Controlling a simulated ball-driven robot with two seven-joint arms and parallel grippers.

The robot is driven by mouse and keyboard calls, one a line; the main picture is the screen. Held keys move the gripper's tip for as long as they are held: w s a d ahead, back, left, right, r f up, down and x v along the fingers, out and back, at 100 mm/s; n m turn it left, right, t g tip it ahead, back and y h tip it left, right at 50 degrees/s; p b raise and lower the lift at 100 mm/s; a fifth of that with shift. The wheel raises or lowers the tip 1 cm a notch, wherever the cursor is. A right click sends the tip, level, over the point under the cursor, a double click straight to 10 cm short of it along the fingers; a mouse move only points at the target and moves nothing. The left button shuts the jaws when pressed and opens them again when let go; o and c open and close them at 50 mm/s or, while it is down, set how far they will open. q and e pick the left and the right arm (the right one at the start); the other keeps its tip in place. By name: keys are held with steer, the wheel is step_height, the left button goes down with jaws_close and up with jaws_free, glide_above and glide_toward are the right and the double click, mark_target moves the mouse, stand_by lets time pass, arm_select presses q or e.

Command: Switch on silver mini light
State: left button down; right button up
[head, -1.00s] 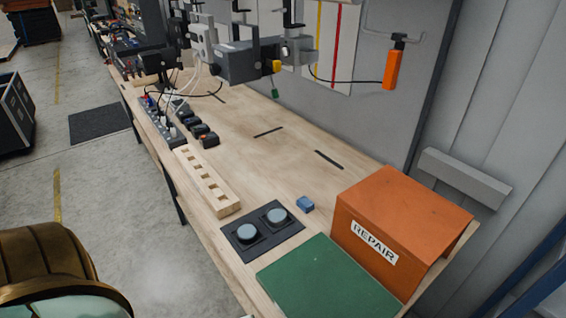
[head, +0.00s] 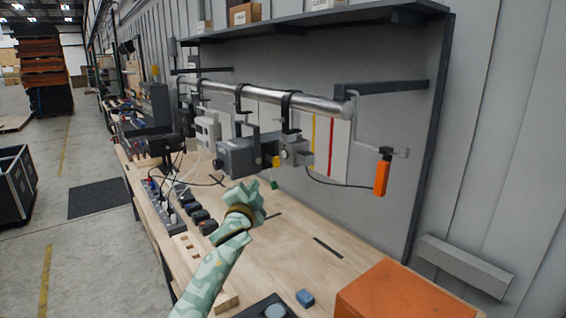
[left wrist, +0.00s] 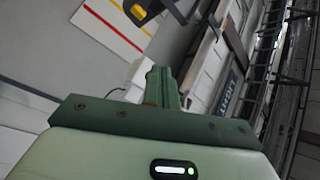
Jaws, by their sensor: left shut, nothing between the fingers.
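A small silver-grey boxy lamp (head: 296,150) hangs under the metal rail, beside a larger dark grey box-shaped unit (head: 240,156); I take the small one for the silver mini light, but cannot be sure. Its switch and whether it is lit cannot be made out. My left gripper (head: 257,187) is raised below and in front of these units, apart from them, above the bench. In the left wrist view the fingers (left wrist: 162,84) are together and empty. My right gripper is not in view.
The metal rail (head: 270,97) runs along the wall under a shelf (head: 330,22). An orange handle (head: 381,177) hangs at its right end. Several chargers, a wooden block and an orange box (head: 400,292) stand on the bench (head: 300,240). Cables hang below the units.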

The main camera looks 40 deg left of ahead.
mark_target(284, 154)
arm_select(q)
steer(key=shift+t+y, duration=0.4)
steer(key=a+r, duration=0.1)
steer(key=r, duration=0.2)
steer(key=a+r, duration=0.1)
steer(key=r, duration=0.1)
steer(key=shift+w+a, duration=0.3)
steer(key=shift+w, duration=0.05)
steer(key=shift+w+f, duration=0.1)
steer(key=shift+w, duration=0.05)
steer(key=w+d+b, duration=0.2)
steer(key=w+b, duration=0.3)
steer(key=w, duration=0.3)
steer(key=shift+w+d+r, duration=0.15)
steer(key=shift+d+r, duration=0.05)
steer(key=shift+d, duration=0.05)
steer(key=shift+b, duration=0.35)
stand_by(0.8)
